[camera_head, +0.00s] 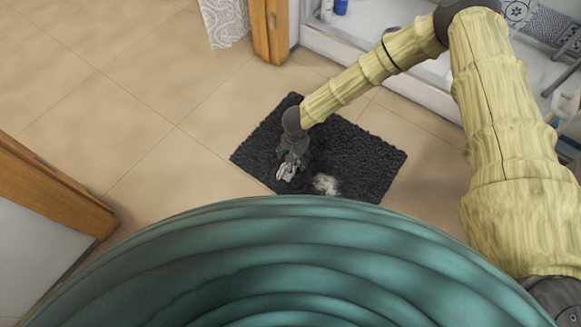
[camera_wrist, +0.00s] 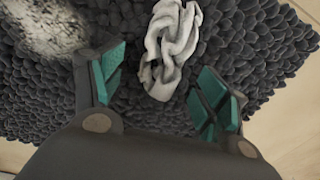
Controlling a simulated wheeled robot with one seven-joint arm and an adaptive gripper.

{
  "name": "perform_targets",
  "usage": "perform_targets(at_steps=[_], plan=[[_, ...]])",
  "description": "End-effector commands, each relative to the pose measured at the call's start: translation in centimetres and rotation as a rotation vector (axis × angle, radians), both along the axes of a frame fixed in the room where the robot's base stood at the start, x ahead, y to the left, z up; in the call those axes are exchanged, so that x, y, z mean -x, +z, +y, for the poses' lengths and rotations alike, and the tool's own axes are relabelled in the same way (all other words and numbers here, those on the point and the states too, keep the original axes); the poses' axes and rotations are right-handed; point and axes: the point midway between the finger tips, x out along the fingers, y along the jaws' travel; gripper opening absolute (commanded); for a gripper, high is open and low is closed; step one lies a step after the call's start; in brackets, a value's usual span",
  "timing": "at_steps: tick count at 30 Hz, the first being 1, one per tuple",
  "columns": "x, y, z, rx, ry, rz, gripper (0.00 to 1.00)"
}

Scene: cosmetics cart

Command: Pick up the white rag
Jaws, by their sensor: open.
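The white rag (camera_wrist: 167,52) is a crumpled, looped cloth on a dark shaggy mat (camera_wrist: 250,45). In the wrist view it shows at the top middle, ahead of and between my fingers. In the head view the rag (camera_head: 287,172) shows as a small whitish patch right at my gripper (camera_head: 290,160), which is over the mat (camera_head: 370,160). Part of the rag may be hidden by the gripper there. I cannot tell whether the fingers touch it.
A fuzzy whitish clump (camera_head: 326,184) lies on the mat to the right of the rag. A wooden door frame (camera_head: 268,30) and a patterned cloth (camera_head: 226,20) are at the top. A white shelf or tub edge (camera_head: 345,45) is at upper right. Tiled floor (camera_head: 130,110) at left is clear.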

Motion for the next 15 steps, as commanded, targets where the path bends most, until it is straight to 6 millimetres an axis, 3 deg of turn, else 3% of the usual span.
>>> perform_targets(at_steps=[9,15], plan=[[0.0,-3.8,0.3,0.0,-0.001,0.001,0.74],[0.0,-4.0,0.3,0.0,0.0,0.0,0.74]])
